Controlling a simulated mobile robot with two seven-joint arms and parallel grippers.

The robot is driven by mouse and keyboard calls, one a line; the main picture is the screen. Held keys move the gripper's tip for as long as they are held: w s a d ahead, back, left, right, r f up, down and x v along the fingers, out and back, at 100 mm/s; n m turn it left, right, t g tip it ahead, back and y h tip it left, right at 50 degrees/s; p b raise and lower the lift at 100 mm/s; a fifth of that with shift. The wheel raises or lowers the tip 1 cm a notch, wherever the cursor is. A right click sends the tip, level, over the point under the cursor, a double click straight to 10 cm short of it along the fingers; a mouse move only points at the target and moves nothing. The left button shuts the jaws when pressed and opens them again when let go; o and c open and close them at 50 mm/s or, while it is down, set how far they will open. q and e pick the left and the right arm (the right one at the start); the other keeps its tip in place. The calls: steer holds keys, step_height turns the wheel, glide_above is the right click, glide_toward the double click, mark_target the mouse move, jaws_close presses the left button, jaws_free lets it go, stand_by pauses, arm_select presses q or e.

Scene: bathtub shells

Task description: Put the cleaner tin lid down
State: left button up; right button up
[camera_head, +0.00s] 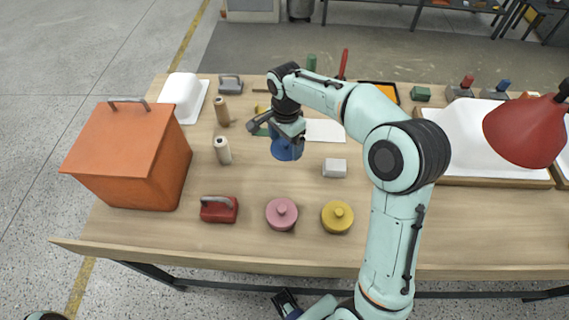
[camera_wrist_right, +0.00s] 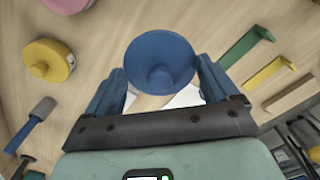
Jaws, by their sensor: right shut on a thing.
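The blue round lid (camera_head: 286,151) with a knob in its middle is held in my right gripper (camera_head: 290,128). In the right wrist view the lid (camera_wrist_right: 160,55) sits between the two fingers of the right gripper (camera_wrist_right: 160,90), which are shut on it. It is over the middle of the workbench (camera_head: 255,180); I cannot tell whether it touches the top. A pink round lidded tin (camera_head: 282,214) and a yellow one (camera_head: 337,217) stand nearer the front edge.
An orange box (camera_head: 125,160) stands at left, with a red handled block (camera_head: 219,209) beside it. A red lamp (camera_head: 525,130) hangs at far right. Bare wood lies between bottles and tins.

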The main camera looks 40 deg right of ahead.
mark_target(285, 168)
step_height(285, 168, down, 10)
steer(key=shift+w+f+b, duration=0.1)
steer(key=shift+b, duration=0.3)
steer(key=shift+f, duration=0.1)
steer(key=o, duration=0.8)
